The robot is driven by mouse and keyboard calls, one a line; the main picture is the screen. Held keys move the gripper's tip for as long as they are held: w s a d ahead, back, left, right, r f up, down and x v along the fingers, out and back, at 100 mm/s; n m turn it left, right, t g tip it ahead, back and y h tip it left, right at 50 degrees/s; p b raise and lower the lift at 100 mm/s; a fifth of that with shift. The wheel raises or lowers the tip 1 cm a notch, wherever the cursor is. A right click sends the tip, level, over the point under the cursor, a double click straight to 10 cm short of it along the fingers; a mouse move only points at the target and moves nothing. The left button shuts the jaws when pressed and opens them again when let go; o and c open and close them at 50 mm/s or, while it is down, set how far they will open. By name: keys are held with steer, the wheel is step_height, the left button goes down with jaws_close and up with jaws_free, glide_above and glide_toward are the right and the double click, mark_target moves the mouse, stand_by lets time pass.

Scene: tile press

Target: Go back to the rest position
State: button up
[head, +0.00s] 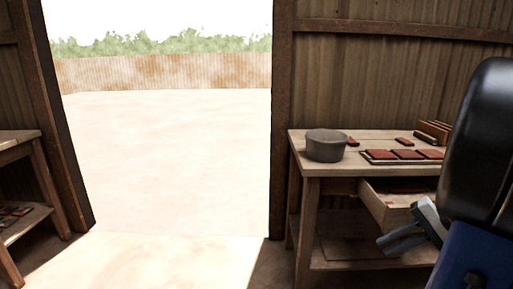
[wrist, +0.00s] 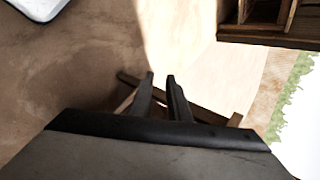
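My gripper (head: 385,246) is in the lower right of the head view, in front of the workbench (head: 300,168) and beside its pulled-out drawer (head: 383,209). In the wrist view my gripper (wrist: 161,77) shows two dark fingers with a gap between the tips. Nothing is held between them; floor and wooden bars show beyond. My arm covers the right end of the bench and part of the drawer. From these views I cannot tell whether the gripper touches the drawer.
On the bench stand a grey round pot (head: 326,146), a tray (head: 368,160) of reddish tiles and a wooden rack (head: 433,131). Another wooden table (head: 18,140) stands at the left. The doorway between them opens onto clear pale ground (head: 170,150).

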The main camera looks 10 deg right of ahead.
steer(key=s+a+n+h, duration=0.3)
steer(key=a+n, duration=0.2)
steer(key=a, duration=0.4)
steer(key=s+a+n+h, duration=0.3)
steer(key=a+n, duration=0.2)
steer(key=a, duration=0.5)
steer(key=shift+s+a+f+g+h, duration=0.15)
steer(key=shift+a+g+h, duration=0.1)
steer(key=shift+g+h, duration=0.15)
